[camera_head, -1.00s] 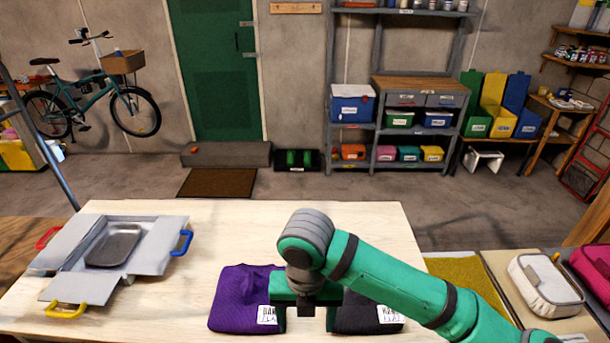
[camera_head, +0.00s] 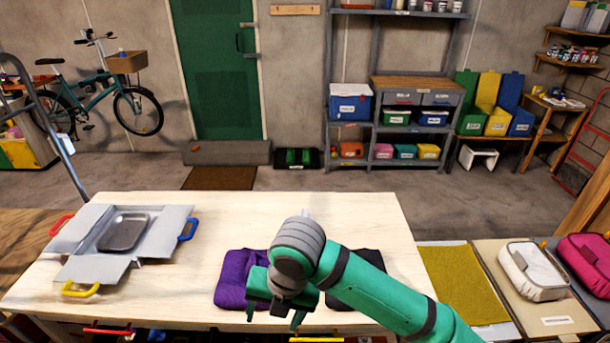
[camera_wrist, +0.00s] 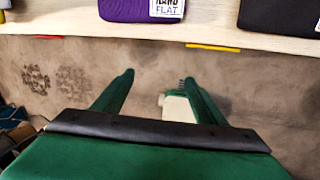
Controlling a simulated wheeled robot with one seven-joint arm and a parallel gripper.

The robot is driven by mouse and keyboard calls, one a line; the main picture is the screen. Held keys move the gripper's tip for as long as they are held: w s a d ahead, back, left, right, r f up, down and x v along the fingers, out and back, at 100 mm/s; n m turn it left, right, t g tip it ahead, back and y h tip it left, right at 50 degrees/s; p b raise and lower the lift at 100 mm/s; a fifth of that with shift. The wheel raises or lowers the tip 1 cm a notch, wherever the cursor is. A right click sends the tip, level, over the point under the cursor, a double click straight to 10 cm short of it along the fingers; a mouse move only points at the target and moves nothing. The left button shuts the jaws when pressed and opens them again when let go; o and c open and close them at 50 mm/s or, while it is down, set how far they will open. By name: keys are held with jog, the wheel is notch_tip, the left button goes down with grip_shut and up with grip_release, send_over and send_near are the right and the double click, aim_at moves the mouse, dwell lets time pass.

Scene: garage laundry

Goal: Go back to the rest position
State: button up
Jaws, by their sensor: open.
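My gripper (camera_head: 274,318) is at the front edge of the pale wooden table (camera_head: 330,215), with its fingers pointing down. In the wrist view my gripper (camera_wrist: 155,85) is open and empty, its two green fingers apart over the floor just off the table's edge. A folded purple cloth (camera_head: 236,280) lies on the table to the left of my gripper, partly hidden by it. A folded black cloth (camera_head: 372,262) lies to the right, mostly behind my green arm. In the wrist view the purple cloth (camera_wrist: 130,8) and the black cloth (camera_wrist: 275,15) sit beyond the fingers, apart from them.
An open grey box (camera_head: 75,265) with coloured handles and a metal tray (camera_head: 124,232) stands at the table's left. A yellow mat (camera_head: 462,285), a white pouch (camera_head: 530,270) and a pink pouch (camera_head: 592,262) lie to the right. The table's middle and back are clear.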

jog(key=w+a+r+m+t+y, duration=0.3)
jog(key=a+r+m+y, duration=0.25)
jog(key=a, duration=0.45)
jog(key=w+a+r+m+t+y, duration=0.2)
jog(key=a+r+m+t+y, duration=0.25)
jog(key=a, duration=0.55)
jog(key=s+d+f+m+t+h, duration=0.45)
jog(key=d+f+m, duration=0.35)
jog(key=m, duration=0.4)
jog(key=s+d+f+m+t+h, duration=0.4)
jog(key=d+f+m, duration=0.3)
jog(key=f+m, duration=0.4)
jog(key=s+d+f+h, duration=0.1)
jog(key=s+d, duration=0.3)
jog(key=s, duration=0.3)
jog(key=s+d+f+m+g+h, duration=0.1)
jog(key=s+d+f, duration=0.1)
jog(key=s, duration=0.6)
jog(key=s+d+f+m+h, duration=0.1)
jog(key=s+d+h, duration=0.1)
jog(key=s+d, duration=0.3)
jog(key=s, duration=0.3)
jog(key=shift+d+f+g, duration=0.3)
